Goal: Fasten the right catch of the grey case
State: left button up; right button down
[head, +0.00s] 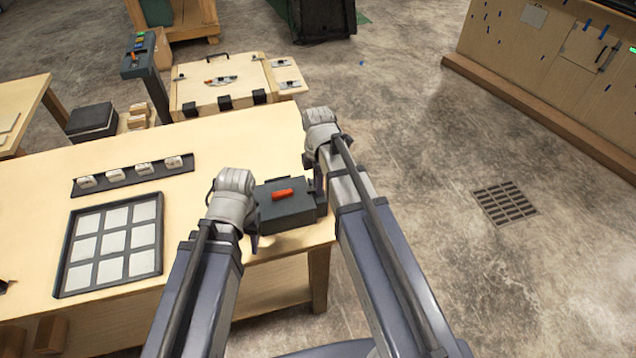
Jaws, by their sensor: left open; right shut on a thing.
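The grey case (288,211) sits near the front right corner of the wooden table, with a red-orange handle (282,194) on its top. My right gripper (318,182) is at the right side of the case, shut on the right catch; the hand and arm hide most of the catch, so its position cannot be told. My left gripper (251,238) is open beside the left side of the case; the hand covers that end, and whether it touches the case cannot be told.
A wooden crate with a lid (225,95) stands beyond. The floor to the right is clear around a drain grate (504,203).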

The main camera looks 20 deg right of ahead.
jog(key=c, duration=0.9)
grip_release()
jog(key=shift+o, duration=0.2)
notch_tip(320, 180, up, 8)
jog(key=p, duration=0.8)
jog(key=shift+f, duration=0.1)
